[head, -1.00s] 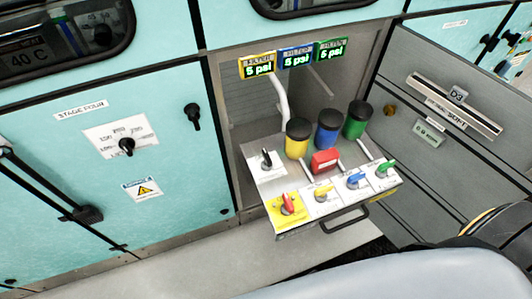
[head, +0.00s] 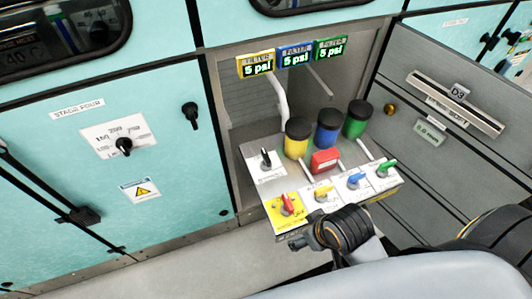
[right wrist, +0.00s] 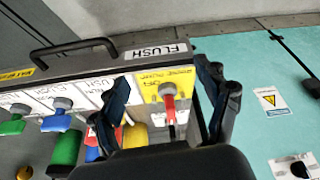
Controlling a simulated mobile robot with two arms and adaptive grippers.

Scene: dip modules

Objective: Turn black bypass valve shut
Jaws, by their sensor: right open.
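The black valve handle (head: 265,157) stands on a white plate at the back left of the pulled-out drawer in the head view. It points up and slightly left. In front of it is a red handle (head: 287,203) on a yellow plate. My right gripper (right wrist: 162,75) is open and empty in the right wrist view, with the red handle (right wrist: 168,98) seen between its fingers. I cannot tell how far apart they are. The black handle is not clearly seen in the right wrist view. My left gripper is not in view.
Yellow, blue and green filter canisters (head: 328,128) and a red block (head: 325,160) stand behind. A grey drawer cabinet (head: 435,110) is at right. Free floor lies left of the drawer.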

